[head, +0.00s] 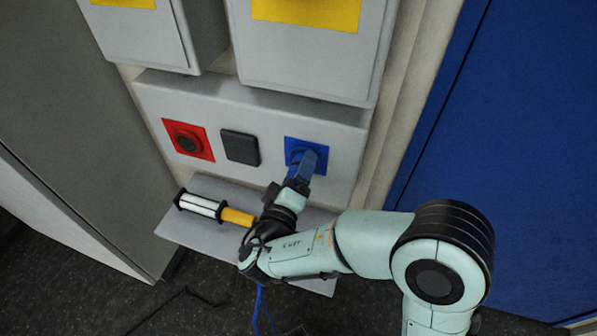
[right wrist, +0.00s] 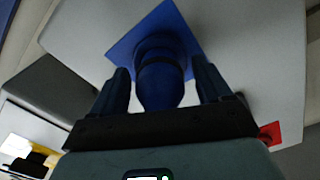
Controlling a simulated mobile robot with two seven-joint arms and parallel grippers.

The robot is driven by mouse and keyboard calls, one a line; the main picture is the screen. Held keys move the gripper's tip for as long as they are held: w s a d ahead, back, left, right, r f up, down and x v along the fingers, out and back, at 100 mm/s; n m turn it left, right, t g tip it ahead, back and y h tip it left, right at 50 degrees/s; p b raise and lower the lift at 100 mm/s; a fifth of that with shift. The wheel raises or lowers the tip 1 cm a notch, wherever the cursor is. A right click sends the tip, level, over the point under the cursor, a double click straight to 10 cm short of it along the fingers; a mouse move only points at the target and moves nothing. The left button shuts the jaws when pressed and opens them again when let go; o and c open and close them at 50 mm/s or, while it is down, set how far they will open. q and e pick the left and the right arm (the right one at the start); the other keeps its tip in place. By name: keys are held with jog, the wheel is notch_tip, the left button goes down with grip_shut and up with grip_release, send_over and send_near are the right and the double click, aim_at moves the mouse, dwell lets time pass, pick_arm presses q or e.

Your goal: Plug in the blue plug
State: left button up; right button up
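The blue plug (right wrist: 162,82) shows in the right wrist view between the two fingers of my right gripper (right wrist: 162,90), its far end at the blue square socket plate (right wrist: 125,45). Narrow gaps show between the plug and the fingers, so the gripper looks open around it. In the head view the blue plug (head: 308,163) points at the blue socket plate (head: 320,146), with my right gripper (head: 298,182) just below. How deep the plug sits is hidden. A blue cable (head: 260,305) hangs below my right wrist. My left gripper is not in view.
The grey panel (head: 225,105) also bears a red socket (head: 187,140) and a black square cover (head: 240,147). A shelf (head: 190,235) below holds a white and yellow lamp-like object (head: 205,208). Grey boxes (head: 310,60) overhang the panel. A blue door (head: 510,140) stands at right.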

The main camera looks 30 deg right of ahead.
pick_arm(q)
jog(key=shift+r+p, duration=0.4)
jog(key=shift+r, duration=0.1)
pick_arm(e)
jog(key=v, duration=1.3)
jog(key=shift+a, duration=0.2)
jog(key=shift+s, duration=0.1)
